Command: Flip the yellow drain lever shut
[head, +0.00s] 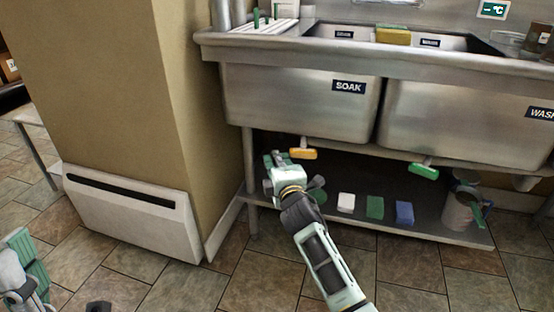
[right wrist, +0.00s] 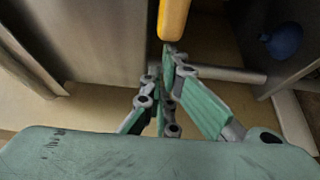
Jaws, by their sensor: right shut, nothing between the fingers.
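The yellow drain lever (head: 303,154) hangs under the SOAK basin (head: 300,100), its handle lying roughly crosswise in the head view. My right gripper (head: 274,160) is just left of the lever, under the basin's front. In the right wrist view the lever's yellow handle (right wrist: 173,18) shows at the top, and my shut, empty fingers (right wrist: 172,55) end close by its lower end. I cannot tell whether they touch. My left gripper (head: 24,265) is at the lower left edge, far from the sink, and only partly in view.
A green lever (head: 423,171) hangs under the WASH basin (head: 465,120). The lower shelf (head: 400,228) holds white (head: 346,202), green (head: 375,207) and blue (head: 404,212) blocks and a grey container (head: 460,212). A wall column (head: 120,90) stands left; the floor in front is clear.

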